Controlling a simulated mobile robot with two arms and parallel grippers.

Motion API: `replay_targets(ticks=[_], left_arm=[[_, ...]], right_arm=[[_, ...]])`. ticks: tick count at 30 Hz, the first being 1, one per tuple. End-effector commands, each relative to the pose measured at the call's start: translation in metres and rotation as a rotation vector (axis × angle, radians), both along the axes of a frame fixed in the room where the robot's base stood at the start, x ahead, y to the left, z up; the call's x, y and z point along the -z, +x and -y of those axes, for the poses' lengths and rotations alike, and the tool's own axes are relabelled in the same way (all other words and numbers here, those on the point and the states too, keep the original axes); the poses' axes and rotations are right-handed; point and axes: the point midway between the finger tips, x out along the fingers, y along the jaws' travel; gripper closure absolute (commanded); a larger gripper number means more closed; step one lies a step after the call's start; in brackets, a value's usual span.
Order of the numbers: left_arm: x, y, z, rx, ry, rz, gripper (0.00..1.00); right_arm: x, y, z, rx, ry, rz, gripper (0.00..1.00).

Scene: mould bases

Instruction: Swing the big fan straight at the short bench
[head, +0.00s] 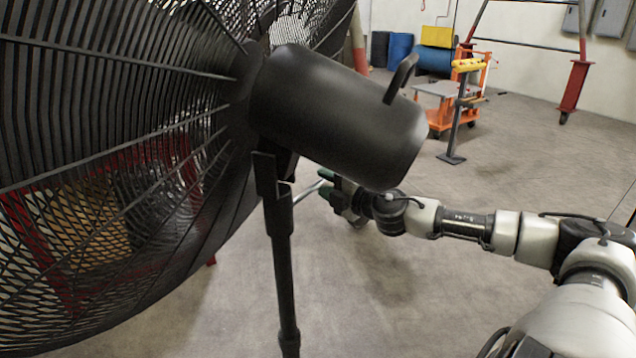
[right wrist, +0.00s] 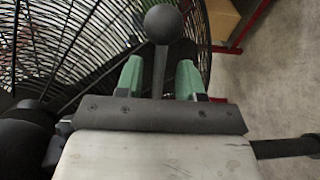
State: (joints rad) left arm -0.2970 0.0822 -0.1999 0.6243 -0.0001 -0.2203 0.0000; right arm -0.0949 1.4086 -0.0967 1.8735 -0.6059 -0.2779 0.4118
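The big fan (head: 340,115) fills the left and middle of the head view, with its dark motor housing toward me and its round black cage (head: 70,120) turned away to the left. It stands on a black post (head: 283,270). My right gripper (head: 328,184) is behind and below the housing, beside the post. In the right wrist view its green fingertips (right wrist: 159,78) are apart, on either side of a dark rod with a ball knob (right wrist: 165,23). Gaps show on both sides of the rod. I cannot make out the short bench for certain. My left gripper is out of view.
A red-framed thing with tan and dark parts (head: 95,230) shows through the cage. An orange cart (head: 440,120) with a grey top stands farther back, near a dark post on a flat base (head: 452,157). Blue drums (head: 400,50) stand by the wall.

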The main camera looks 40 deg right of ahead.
Motion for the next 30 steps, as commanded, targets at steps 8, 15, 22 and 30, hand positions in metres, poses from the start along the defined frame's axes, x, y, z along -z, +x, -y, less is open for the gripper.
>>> replay_targets(ticks=[8,15,22,30], left_arm=[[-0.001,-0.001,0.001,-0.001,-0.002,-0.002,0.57],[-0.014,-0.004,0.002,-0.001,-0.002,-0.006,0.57],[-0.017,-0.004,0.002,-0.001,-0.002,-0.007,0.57],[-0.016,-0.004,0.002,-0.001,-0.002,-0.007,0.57]], right_arm=[[-0.006,0.013,0.005,0.013,0.001,0.004,0.62],[-0.004,0.028,0.004,0.011,0.000,0.002,0.62],[-0.001,0.034,0.001,0.006,-0.003,0.000,0.62],[0.000,0.035,0.001,0.006,-0.004,-0.001,0.64]])
